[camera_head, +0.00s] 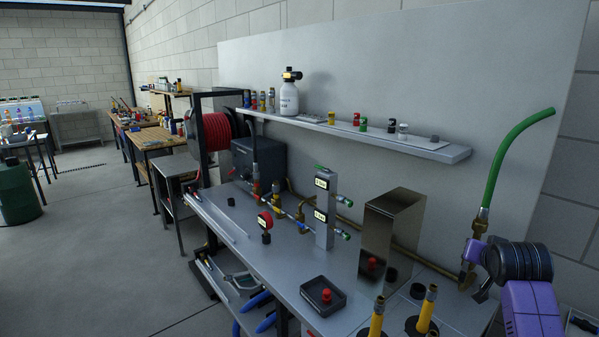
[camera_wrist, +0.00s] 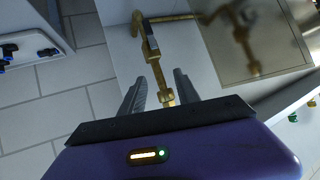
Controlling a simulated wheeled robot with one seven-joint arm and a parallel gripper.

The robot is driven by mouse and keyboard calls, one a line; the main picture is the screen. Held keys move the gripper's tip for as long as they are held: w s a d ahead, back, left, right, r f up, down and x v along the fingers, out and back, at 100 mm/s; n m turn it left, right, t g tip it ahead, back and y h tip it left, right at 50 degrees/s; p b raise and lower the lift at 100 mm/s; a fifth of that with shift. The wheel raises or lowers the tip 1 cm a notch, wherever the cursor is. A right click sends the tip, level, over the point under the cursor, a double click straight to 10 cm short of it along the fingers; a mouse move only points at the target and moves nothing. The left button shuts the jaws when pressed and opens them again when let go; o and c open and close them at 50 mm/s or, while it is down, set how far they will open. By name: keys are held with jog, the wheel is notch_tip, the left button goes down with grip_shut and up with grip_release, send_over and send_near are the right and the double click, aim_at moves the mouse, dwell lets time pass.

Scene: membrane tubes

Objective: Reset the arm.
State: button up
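My gripper (camera_head: 474,270) is at the right end of the bench in the head view, beside a brass valve fitting (camera_head: 466,280). In the wrist view, the two grey fingers of my gripper (camera_wrist: 160,88) stand apart, with the brass fitting (camera_wrist: 166,97) showing between them and gaps on both sides. I cannot tell how deep between the fingers it lies. A green hose (camera_head: 507,150) rises from a metal connector (camera_head: 482,222) above the fitting and bends right. The purple wrist (camera_head: 532,305) partly hides this area.
A wall shelf (camera_head: 420,146) holds a white bottle (camera_head: 289,98) and small fittings. Open floor (camera_head: 95,250) lies left.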

jog(key=s+a+f+n+t+y+b, duration=0.1)
jog(key=s+a+f+n+t, duration=0.15)
jog(key=s+a+f, duration=0.45)
jog(key=s+a+f+n+t+b, duration=0.1)
jog(key=s+a+f+t, duration=0.25)
jog(key=s+a, duration=0.55)
jog(key=s+a+f+n+y+b, duration=0.1)
jog(key=s+a, duration=0.2)
jog(key=s, duration=1)
jog(key=s+a+f+n+g+y+b, duration=0.1)
jog(key=s+a, duration=0.2)
jog(key=s, duration=1)
jog(key=s+a+f+n+y+b, duration=0.1)
jog(key=s+a+f+y, duration=0.1)
jog(key=s, duration=1.2)
jog(key=shift+a+g, duration=0.3)
jog(key=shift+a, duration=0.5)
